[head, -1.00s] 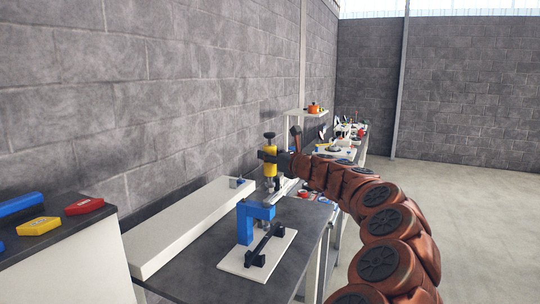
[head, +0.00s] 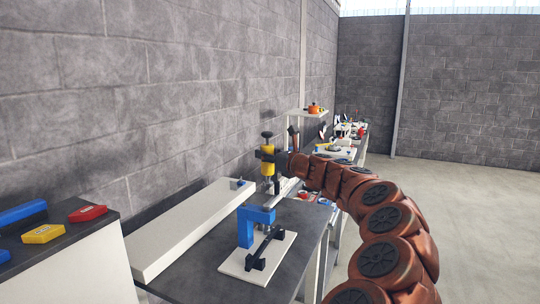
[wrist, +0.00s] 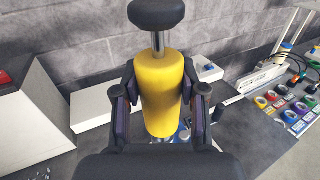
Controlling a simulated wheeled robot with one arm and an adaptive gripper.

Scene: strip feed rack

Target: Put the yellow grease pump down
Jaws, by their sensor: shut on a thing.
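The yellow grease pump (head: 267,166) is upright in my gripper (head: 270,155), over the dark bench by the blue bracket. In the wrist view the pump (wrist: 159,92) has a yellow body, a metal rod and a black knob on top. My gripper (wrist: 158,104) is shut on its body from both sides. The pump's lower end is hidden in the wrist view, and I cannot tell from the head view whether it touches anything below.
A long white block (head: 185,232) lies along the wall side. Bare dark bench (head: 208,277) shows at the front.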

